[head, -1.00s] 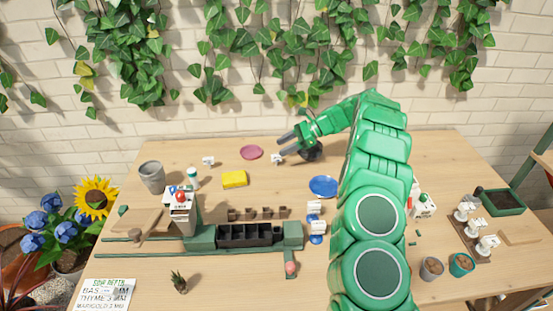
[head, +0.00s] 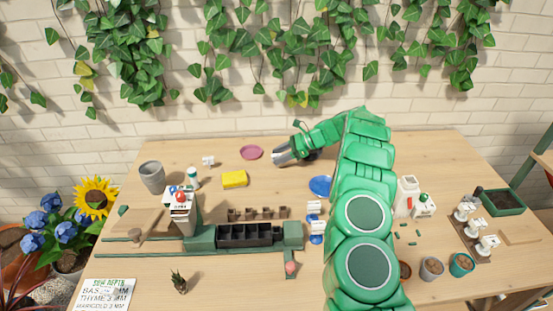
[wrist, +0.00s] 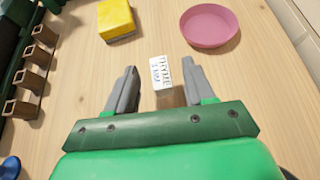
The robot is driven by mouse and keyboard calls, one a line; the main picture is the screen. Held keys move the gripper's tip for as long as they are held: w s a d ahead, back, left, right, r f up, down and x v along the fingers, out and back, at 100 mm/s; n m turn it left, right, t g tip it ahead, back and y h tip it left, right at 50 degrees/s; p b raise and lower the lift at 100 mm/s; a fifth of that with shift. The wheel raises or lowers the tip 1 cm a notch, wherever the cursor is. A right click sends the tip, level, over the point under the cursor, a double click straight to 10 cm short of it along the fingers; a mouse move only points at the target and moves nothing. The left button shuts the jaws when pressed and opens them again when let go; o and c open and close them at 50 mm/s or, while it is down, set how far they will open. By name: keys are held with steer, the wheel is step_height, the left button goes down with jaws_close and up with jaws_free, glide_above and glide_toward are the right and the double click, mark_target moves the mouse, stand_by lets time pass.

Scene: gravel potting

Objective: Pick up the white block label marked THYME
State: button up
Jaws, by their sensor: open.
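The white block label (wrist: 160,73) stands on the wooden table in the wrist view. Dark lettering on its face appears to read THYME, with smaller blue marks below. My gripper (wrist: 159,72) is open, with one grey finger on each side of the label and a gap on both sides. Another small white block (head: 208,161) stands further left near the back.
A pink saucer (wrist: 210,25) and a yellow sponge (wrist: 116,19) lie beyond the fingertips. A row of small brown pots (wrist: 33,67) is at left in the wrist view. A blue plate (head: 320,186) lies near my arm. Bare table surrounds the label.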

mark_target(279, 155)
steer(key=x, duration=0.3)
steer(key=shift+a+f, duration=0.1)
steer(key=shift+a, duration=0.1)
jaws_close()
